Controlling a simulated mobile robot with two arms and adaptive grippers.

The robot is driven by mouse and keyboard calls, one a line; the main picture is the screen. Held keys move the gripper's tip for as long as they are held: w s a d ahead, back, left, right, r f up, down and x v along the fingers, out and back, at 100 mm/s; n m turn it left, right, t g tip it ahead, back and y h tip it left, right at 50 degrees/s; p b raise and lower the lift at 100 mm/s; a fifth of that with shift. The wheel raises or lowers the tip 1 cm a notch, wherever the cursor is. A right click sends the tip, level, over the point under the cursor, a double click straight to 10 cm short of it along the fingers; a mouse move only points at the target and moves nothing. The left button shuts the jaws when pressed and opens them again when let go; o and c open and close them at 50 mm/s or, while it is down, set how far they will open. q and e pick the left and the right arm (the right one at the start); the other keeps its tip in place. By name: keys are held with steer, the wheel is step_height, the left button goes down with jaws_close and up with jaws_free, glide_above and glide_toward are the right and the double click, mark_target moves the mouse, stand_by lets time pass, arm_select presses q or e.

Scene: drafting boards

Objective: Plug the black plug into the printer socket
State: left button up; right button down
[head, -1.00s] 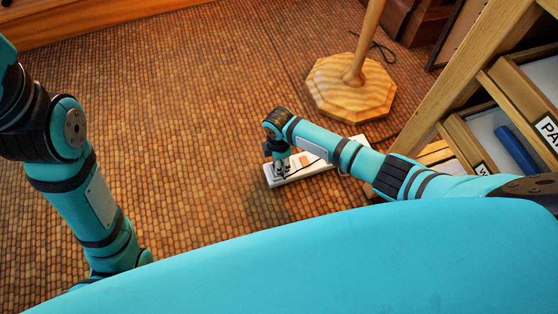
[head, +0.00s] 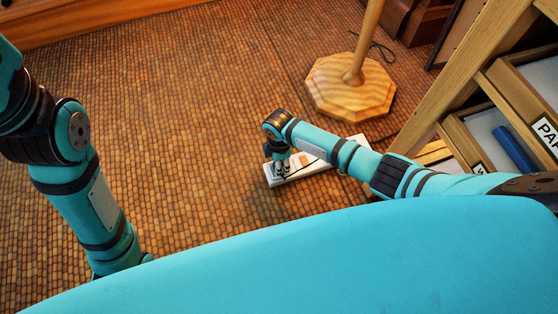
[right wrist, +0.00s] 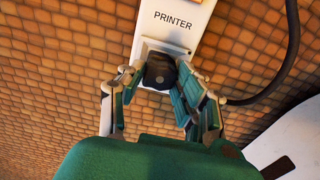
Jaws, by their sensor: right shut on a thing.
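A white power strip (head: 303,171) lies on the floor below my right forearm. In the right wrist view its near end carries the label PRINTER (right wrist: 175,20). My right gripper (head: 281,170) points down over the strip's left end. In the right wrist view the gripper (right wrist: 160,78) is shut on the black plug (right wrist: 159,70), just below the label. The plug and fingers cover most of the printer socket, so I cannot tell how deep the plug sits. My left arm is at the left, but its gripper is out of view.
A black cable (right wrist: 284,75) curves beside the strip. A wooden stand with an octagonal base (head: 349,90) is on the floor behind it. Wooden shelves with trays (head: 480,130) stand at the right. The brick-patterned floor (head: 190,120) is clear left of the strip.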

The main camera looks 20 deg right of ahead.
steer(key=shift+f, duration=0.1)
stand_by(0.5)
steer(key=shift+c, duration=2)
jaws_free()
